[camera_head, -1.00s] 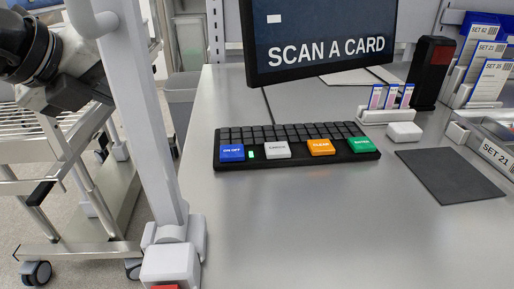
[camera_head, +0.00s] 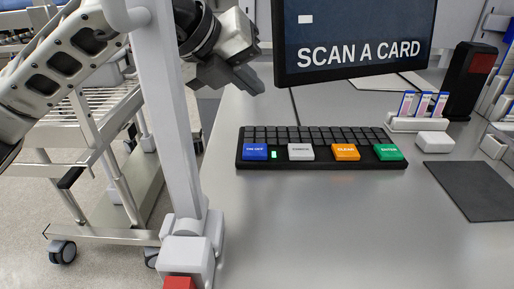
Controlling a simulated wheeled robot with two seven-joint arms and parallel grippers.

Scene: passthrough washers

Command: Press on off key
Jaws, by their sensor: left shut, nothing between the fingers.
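The blue ON-OFF key (camera_head: 255,152) is at the left end of the black keyboard (camera_head: 322,134) on the grey table. A small lit green indicator (camera_head: 274,155) is just right of it. A white key (camera_head: 300,152), an orange key (camera_head: 345,152) and a green key (camera_head: 388,152) follow to the right. My left gripper (camera_head: 252,82) is shut and empty, in the air above and behind the keyboard's left end, apart from the key. My right gripper is not in view.
A monitor (camera_head: 355,38) reading SCAN A CARD stands behind the keyboard. A white post (camera_head: 168,110) rises at the table's left edge, in front of my left arm. A wheeled rack (camera_head: 110,150) is further left. The table in front of the keyboard is clear.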

